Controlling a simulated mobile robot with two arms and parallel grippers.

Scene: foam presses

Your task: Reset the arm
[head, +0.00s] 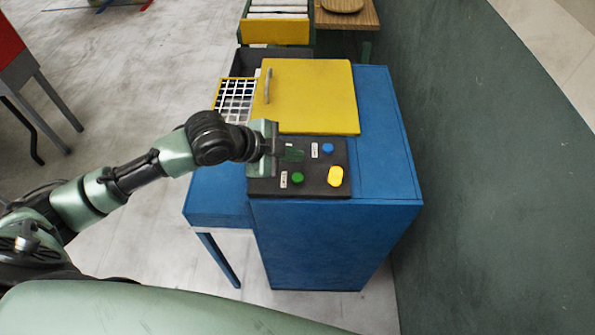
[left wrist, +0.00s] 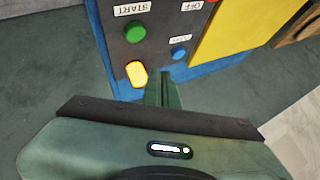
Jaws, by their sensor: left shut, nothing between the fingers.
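My left arm reaches in from the left in the head view. Its gripper (head: 292,153) is shut and empty, above the black control panel (head: 317,187) of the blue press (head: 387,130). In the left wrist view the closed fingers (left wrist: 163,90) point at the panel, between the yellow button (left wrist: 136,74) and the blue button (left wrist: 179,54). Whether the fingers touch the panel I cannot tell. A green button (head: 298,178) labelled START in the wrist view also shows. A red button (left wrist: 212,1) is partly cut off there and hidden in the head view. My right gripper is not in view.
The yellow lid (head: 310,100) with a grey handle lies behind the panel. A white grid (head: 234,98) in a yellow frame is left of it. A yellow-fronted bin (head: 275,32) and a wooden table (head: 350,17) stand behind.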

